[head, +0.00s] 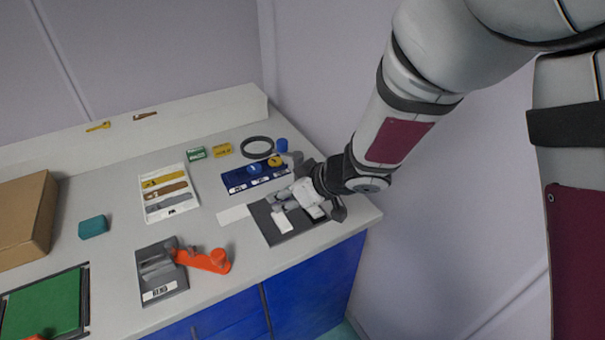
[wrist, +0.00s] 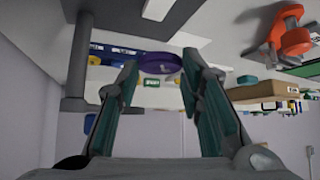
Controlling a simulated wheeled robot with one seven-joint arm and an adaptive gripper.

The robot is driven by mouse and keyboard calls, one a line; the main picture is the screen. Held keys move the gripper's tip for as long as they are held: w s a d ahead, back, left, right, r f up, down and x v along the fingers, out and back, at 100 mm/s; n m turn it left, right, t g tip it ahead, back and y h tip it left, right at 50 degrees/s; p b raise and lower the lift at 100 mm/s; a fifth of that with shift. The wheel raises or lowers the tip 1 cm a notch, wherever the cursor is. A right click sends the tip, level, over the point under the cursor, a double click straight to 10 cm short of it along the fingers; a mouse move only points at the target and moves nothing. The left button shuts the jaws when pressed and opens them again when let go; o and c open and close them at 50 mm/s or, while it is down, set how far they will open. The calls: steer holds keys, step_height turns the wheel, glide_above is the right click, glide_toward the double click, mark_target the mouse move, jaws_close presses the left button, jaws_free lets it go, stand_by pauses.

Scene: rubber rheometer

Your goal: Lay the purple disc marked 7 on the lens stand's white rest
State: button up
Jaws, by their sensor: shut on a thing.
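The purple disc (wrist: 160,63) is held between the fingertips of my gripper (wrist: 155,75) in the wrist view. It is seen nearly edge-on, and its number cannot be read. In the head view my gripper (head: 284,201) is over a dark grey plate (head: 272,232) at the right of the bench, and I cannot make out the disc there. This plate, with white pads on it, appears to be the lens stand. One white pad (head: 282,222) shows in front of my gripper; it appears also in the wrist view (wrist: 157,9). The disc is apart from it.
A blue rack (head: 235,182) with blue and yellow discs is behind my gripper. A black ring (head: 257,147) lies farther back. A grey post (wrist: 77,60) is close beside my gripper in the wrist view. A grey device with an orange lever (head: 207,261) is front left.

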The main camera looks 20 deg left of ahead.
steer(key=shift+f+b, duration=2.05)
steer(key=shift+f, duration=0.65)
steer(key=shift+f+b, duration=0.4)
steer(key=shift+f, duration=0.1)
steer(key=o, duration=0.9)
steer(key=shift+o, duration=0.2)
steer(key=v, duration=1.2)
